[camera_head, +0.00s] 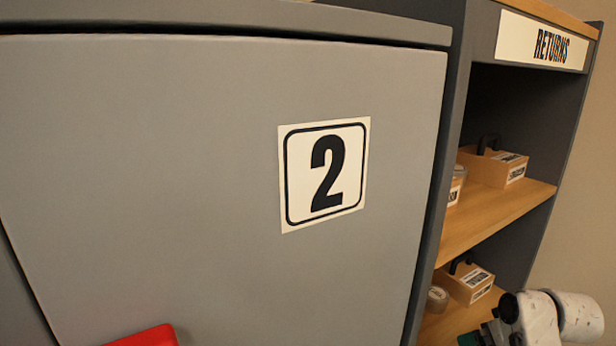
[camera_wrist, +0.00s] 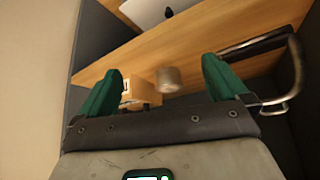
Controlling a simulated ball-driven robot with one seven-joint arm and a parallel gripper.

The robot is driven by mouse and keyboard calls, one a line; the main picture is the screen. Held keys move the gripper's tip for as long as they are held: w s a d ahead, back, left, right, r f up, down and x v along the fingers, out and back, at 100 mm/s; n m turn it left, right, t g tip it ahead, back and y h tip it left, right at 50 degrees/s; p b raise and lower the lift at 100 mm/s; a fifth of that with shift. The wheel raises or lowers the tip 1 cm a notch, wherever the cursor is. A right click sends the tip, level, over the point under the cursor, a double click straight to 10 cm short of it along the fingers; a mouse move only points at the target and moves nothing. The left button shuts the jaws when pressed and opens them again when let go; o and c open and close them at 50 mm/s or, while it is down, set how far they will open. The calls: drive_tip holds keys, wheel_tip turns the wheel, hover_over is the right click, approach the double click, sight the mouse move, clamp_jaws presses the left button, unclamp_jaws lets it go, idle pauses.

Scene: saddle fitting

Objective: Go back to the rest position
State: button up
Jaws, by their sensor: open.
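My gripper (camera_wrist: 161,66) is open, its two green fingers spread apart with nothing between them. In the wrist view it faces the wooden shelves of the returns unit. A wooden box with a label (camera_wrist: 138,88) and a round roll (camera_wrist: 168,80) show beyond the fingers, apart from them as far as I can tell. In the head view my white arm is at the lower right, in front of the lower shelf, with the gripper mostly cut off by the bottom edge.
A grey door marked 2 (camera_head: 220,190) fills the left. The returns unit (camera_head: 498,215) holds labelled boxes (camera_head: 492,165) (camera_head: 467,282) and rolls. A red object (camera_head: 148,337) shows at the bottom. A dark metal handle-like bar (camera_wrist: 297,70) is close beside my gripper's right side.

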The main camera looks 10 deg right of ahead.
drive_tip(key=s+a+f+g, duration=0.2)
drive_tip(key=s+a+f, duration=0.5)
drive_tip(key=s+a, duration=0.25)
drive_tip(key=s+a+f+g, duration=0.2)
drive_tip(key=s+a+f, duration=0.5)
drive_tip(key=s, duration=0.4)
drive_tip(key=s+a+g, duration=0.1)
drive_tip(key=s+a, duration=0.2)
drive_tip(key=s, duration=0.7)
drive_tip(key=shift+s, duration=0.25)
drive_tip(key=shift+a, duration=0.1)
